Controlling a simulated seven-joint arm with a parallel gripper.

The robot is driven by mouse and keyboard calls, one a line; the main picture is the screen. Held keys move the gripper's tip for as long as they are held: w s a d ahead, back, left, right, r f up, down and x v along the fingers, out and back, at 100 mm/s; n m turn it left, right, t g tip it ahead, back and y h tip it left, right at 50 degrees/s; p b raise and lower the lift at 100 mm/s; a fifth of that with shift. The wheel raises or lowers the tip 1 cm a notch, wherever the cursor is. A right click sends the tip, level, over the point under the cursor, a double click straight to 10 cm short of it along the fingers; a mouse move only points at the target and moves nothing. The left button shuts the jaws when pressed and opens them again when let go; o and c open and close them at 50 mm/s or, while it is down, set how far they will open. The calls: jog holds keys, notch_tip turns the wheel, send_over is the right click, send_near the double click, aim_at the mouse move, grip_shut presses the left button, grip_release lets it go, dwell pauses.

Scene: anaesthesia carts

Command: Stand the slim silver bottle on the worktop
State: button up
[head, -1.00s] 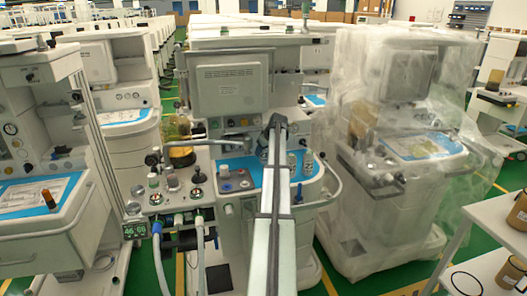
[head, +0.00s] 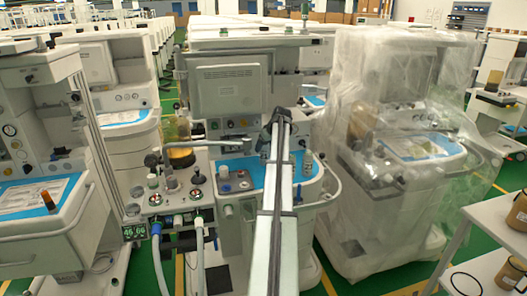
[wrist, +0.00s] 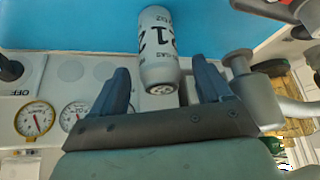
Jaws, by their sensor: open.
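The slim silver bottle (wrist: 158,50) shows in the wrist view as a grey cylinder with large dark lettering. Its far end is over the blue worktop (wrist: 60,25) and its near end faces my gripper. It seems to stand upright, seen from above in a turned picture. My gripper (wrist: 161,68) is open, with one dark blue finger on each side of the bottle's near end and gaps on both sides. In the head view my arm hides the gripper and part of the worktop (head: 240,164). A grey bottle (head: 307,165) stands right of the arm; I cannot tell if it is the same one.
Two round gauges (wrist: 55,117) are on the pale panel in the wrist view. A grey pipe fitting (wrist: 255,90) is close to the right finger. An amber-filled jar (head: 180,150) is left of the worktop. A plastic-wrapped cart (head: 390,170) stands to the right.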

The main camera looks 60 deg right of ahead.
jog(key=v, duration=0.7)
jog(key=shift+r, duration=0.25)
jog(key=shift+s, duration=0.1)
